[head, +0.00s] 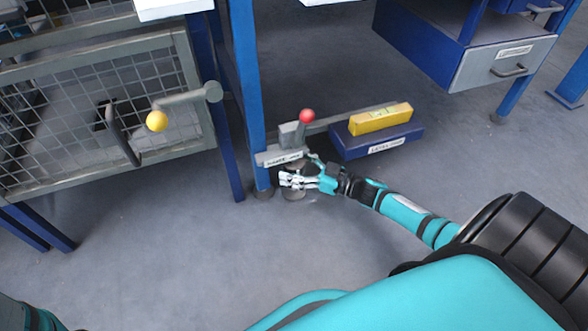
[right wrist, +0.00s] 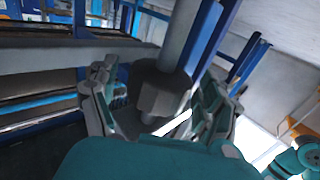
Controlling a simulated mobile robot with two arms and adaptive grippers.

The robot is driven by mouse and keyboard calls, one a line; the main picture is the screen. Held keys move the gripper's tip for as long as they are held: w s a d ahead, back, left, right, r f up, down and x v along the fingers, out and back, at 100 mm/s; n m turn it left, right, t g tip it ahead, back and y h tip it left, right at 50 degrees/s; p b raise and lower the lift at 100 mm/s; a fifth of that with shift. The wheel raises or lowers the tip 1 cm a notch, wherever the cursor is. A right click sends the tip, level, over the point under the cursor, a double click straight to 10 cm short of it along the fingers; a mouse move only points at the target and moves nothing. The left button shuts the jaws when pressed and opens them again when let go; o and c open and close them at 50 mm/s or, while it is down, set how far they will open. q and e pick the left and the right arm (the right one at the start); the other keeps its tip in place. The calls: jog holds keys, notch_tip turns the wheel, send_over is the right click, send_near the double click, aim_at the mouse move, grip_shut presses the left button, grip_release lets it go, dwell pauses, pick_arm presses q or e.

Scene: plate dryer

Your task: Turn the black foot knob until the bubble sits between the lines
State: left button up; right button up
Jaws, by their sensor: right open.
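The black foot knob (right wrist: 160,85) hangs under a grey post in the right wrist view, between the two fingers of my right gripper (right wrist: 165,118). The fingers stand open on either side of it; whether they touch it is unclear. In the head view my right gripper (head: 292,180) is low at the foot by the blue leg and partly hides the knob. A yellow spirit level (head: 368,122) lies on a blue block (head: 352,149) to the right. Its vial is too small to read the bubble. My left gripper is out of view.
A red ball on a lever (head: 307,116) stands just above the foot, over a labelled grey bracket (head: 268,157). A blue drawer unit (head: 480,70) is upper right. The front floor is clear.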

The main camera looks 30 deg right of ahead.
jog(key=shift+w+a, duration=0.1)
jog(key=shift+w, duration=0.05)
jog(key=c, duration=1.2)
jog(key=shift+o, duration=0.2)
jog(key=n+g+y, duration=0.2)
jog(key=y, duration=0.1)
jog(key=shift+w+n+b, duration=0.1)
jog(key=shift+n+b, duration=0.2)
jog(key=shift+n+g+y, duration=1)
jog(key=shift+g+y, duration=0.2)
jog(key=shift+g, duration=0.2)
jog(key=o, duration=1.2)
jog(key=shift+c, duration=0.2)
jog(key=v, duration=1.2)
